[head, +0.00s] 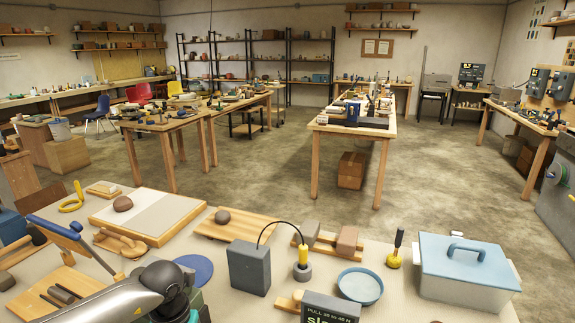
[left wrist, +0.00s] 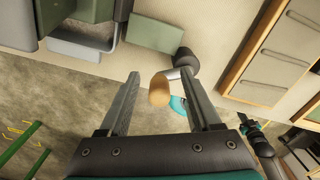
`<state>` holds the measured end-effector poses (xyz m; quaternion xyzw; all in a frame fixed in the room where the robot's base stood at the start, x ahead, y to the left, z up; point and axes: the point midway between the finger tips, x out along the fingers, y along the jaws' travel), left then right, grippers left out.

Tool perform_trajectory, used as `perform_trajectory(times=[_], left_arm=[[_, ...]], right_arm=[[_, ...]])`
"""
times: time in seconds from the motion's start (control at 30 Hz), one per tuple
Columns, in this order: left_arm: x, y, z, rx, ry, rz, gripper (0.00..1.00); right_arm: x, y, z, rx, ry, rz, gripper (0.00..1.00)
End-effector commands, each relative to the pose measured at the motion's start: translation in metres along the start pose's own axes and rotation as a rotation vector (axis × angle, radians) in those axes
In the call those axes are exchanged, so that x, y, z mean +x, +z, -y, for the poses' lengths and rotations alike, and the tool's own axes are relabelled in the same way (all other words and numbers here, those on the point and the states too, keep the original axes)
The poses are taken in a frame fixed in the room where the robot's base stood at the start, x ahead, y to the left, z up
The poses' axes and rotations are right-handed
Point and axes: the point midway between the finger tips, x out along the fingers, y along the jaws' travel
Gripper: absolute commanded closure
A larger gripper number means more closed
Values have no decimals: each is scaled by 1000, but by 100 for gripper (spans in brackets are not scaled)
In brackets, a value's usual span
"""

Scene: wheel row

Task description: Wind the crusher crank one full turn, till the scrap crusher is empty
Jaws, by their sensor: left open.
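In the left wrist view the crank shows a tan rounded knob (left wrist: 159,90) on a short metal arm with a dark hub (left wrist: 186,64). My left gripper (left wrist: 160,76) is open, and the knob appears between its two fingers with a gap on each side. I cannot tell whether the knob is in reach of the fingertips or beyond them. A grey-green block (left wrist: 157,35) shows above the crank; whether it belongs to the crusher is unclear. The crusher's inside and any scrap are not visible. In the head view neither gripper shows; one of my arms crosses the bottom left.
A cluttered bench (head: 225,285) fills the front of the head view, with a blue lidded box (head: 470,290), a blue dish (head: 360,285) and a dark blue-grey block (head: 249,265). Open floor (head: 255,180) lies beyond. Drawers (left wrist: 288,50) stand at the right of the left wrist view.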

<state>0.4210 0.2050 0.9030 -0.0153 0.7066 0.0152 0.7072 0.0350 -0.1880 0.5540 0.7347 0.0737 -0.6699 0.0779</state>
Motion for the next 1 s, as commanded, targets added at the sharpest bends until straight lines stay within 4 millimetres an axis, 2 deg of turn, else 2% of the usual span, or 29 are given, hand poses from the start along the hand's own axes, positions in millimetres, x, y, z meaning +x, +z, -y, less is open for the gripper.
perform_trajectory(times=[0.03,0.5,0.87,0.97,1.0], left_arm=[[-8,0,0,0,0,0,35],[-44,0,0,-1,1,-1,35],[-46,0,0,0,-2,-1,35],[-44,-3,14,13,-49,2,35],[-42,-5,27,24,-94,5,35]], right_arm=[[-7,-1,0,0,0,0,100],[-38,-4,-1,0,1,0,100],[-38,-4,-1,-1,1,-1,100],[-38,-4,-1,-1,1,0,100],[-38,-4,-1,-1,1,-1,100]])
